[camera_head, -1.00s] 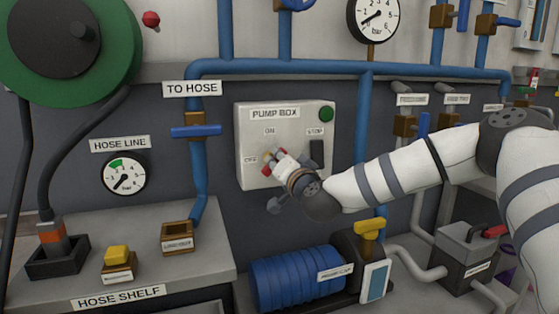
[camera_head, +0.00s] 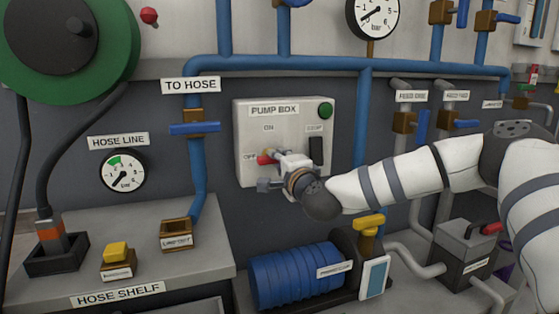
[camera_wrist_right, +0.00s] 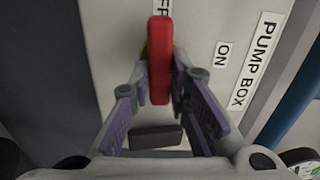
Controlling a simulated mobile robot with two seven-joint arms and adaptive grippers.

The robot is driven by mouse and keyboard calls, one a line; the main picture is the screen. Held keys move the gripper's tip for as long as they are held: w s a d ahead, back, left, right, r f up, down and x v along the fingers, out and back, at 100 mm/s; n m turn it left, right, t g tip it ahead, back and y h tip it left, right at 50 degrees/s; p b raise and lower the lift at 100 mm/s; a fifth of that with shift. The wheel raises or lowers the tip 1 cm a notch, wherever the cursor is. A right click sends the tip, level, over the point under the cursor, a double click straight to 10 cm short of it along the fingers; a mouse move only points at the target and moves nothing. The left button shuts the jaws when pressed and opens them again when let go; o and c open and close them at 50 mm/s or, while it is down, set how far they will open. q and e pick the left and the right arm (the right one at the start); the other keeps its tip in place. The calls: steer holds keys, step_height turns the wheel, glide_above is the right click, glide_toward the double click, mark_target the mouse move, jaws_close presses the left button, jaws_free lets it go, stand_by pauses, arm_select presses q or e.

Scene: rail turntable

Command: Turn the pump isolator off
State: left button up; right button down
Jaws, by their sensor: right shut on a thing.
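The pump box (camera_head: 248,120) is a pale panel on the dark wall, with ON and OFF labels. Its isolator is a red handle (camera_head: 265,159), mostly hidden by my right gripper in the head view. In the wrist view the red handle (camera_wrist_right: 159,60) runs up towards the partly cut-off OFF label, with a little yellow behind it. My right gripper (camera_wrist_right: 160,82) is shut on the handle, one finger on each side. In the head view the right gripper (camera_head: 277,164) reaches the box from the right. My left gripper is not in view.
A black STOP switch (camera_head: 316,150) and a green knob (camera_head: 326,110) are on the box, right of the gripper. A blue pipe (camera_head: 365,120) runs down just right of the box. A blue pump (camera_head: 295,277) stands below, and the hose shelf (camera_head: 70,276) is at left.

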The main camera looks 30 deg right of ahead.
steer(key=shift+a+r+m, duration=0.1)
steer(key=shift+r+m, duration=0.05)
steer(key=shift+m, duration=0.15)
stand_by(0.4)
steer(key=c, duration=1.5)
jaws_free()
steer(key=shift+w, duration=0.15)
steer(key=shift+f, duration=0.2)
steer(key=v, duration=1.2)
steer(key=shift+f, duration=0.1)
